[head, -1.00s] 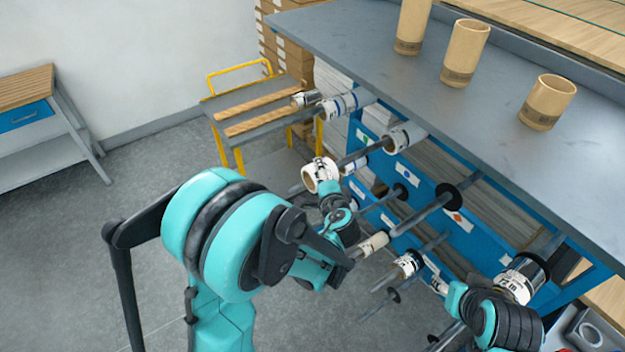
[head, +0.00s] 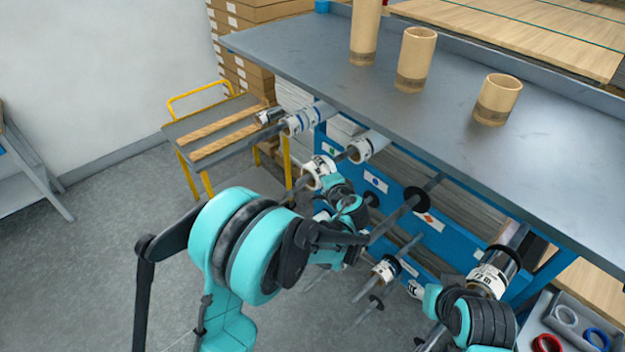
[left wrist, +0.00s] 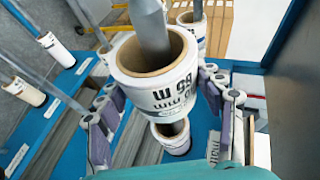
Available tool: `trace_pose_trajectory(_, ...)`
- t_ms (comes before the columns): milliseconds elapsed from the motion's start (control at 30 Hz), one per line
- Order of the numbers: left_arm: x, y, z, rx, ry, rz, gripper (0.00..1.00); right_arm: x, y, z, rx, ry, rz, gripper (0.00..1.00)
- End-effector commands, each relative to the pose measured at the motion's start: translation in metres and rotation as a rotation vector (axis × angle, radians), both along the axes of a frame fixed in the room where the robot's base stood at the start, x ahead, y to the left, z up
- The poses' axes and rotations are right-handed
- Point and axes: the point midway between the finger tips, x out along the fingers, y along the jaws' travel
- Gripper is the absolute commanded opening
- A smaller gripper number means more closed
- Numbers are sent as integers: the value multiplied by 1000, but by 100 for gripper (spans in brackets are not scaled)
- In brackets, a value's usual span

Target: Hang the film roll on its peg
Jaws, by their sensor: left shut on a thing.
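The white film roll (head: 316,174) with black print is held in my left gripper (head: 330,188). In the left wrist view, the roll (left wrist: 160,88) sits between the two fingers, with its brown core facing the camera. A grey peg (left wrist: 150,28) enters that core. In the head view, a rod (head: 288,197) shows in front of the roll and runs back towards another white roll (head: 368,147), so the held roll appears to be around it. My right arm's end (head: 440,300) is beside a roll (head: 490,279) at lower right; its fingers are unclear.
The blue rack (head: 450,240) carries several other pegs, some with rolls, near my left arm. Its grey top (head: 420,120) holds three cardboard tubes (head: 414,60). A yellow-framed cart (head: 215,130) stands at left. The grey floor (head: 110,240) at left is open.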

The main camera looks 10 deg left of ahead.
Motion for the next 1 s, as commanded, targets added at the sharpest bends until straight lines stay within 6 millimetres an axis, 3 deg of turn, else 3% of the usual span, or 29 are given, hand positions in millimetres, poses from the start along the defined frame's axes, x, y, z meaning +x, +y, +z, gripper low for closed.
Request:
trace_pose_trajectory(700, 66, -52, 0, 0, 0, -1, 33, 0, 0, -8, 0, 0, 0, 47)
trace_pose_trajectory(1000, 84, -65, 0, 0, 0, 0, 33, 0, 0, -9, 0, 0, 0, 47)
